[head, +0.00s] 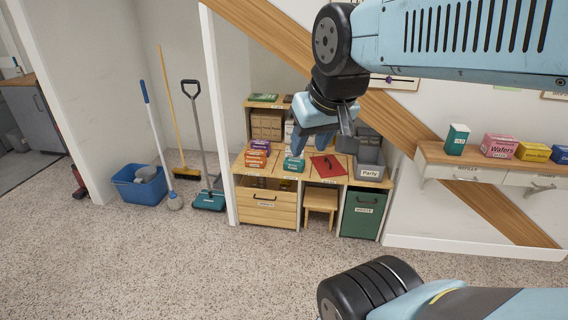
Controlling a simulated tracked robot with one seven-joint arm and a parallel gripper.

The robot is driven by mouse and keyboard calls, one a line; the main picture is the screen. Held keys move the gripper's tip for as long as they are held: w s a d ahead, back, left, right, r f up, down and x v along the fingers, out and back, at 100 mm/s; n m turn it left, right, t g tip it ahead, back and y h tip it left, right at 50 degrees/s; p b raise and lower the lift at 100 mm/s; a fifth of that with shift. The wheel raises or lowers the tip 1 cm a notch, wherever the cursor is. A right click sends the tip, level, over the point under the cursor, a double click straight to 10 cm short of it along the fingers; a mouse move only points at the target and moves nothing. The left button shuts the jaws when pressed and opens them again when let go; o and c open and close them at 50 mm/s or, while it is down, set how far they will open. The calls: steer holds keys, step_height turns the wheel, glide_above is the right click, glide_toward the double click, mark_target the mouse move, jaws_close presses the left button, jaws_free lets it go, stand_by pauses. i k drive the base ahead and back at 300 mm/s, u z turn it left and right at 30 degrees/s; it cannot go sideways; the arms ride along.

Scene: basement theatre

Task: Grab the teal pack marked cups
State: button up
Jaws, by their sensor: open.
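A teal pack (293,164) lies on the wooden counter of the shelf unit, in the middle of the view. Another teal box (457,139) with a pale top stands at the left end of the right-hand wall shelf. The lettering on both is too small to read, so I cannot tell which is marked cups. My gripper (310,148) hangs from the upper arm, open and pointing down. In the picture its fingers overlap the counter just above the first teal pack. I see no contact, and nothing shows between the fingers.
Orange and purple boxes (257,155), a red sheet (328,166) and a grey Party bin (370,165) share the counter. Pink Wafers (499,146) and yellow boxes (533,152) stand on the wall shelf. A blue bucket (139,186) and brooms stand left.

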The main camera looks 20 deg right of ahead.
mark_target(290, 164)
steer(key=u, duration=0.05)
steer(key=i, duration=1)
steer(key=z, duration=0.05)
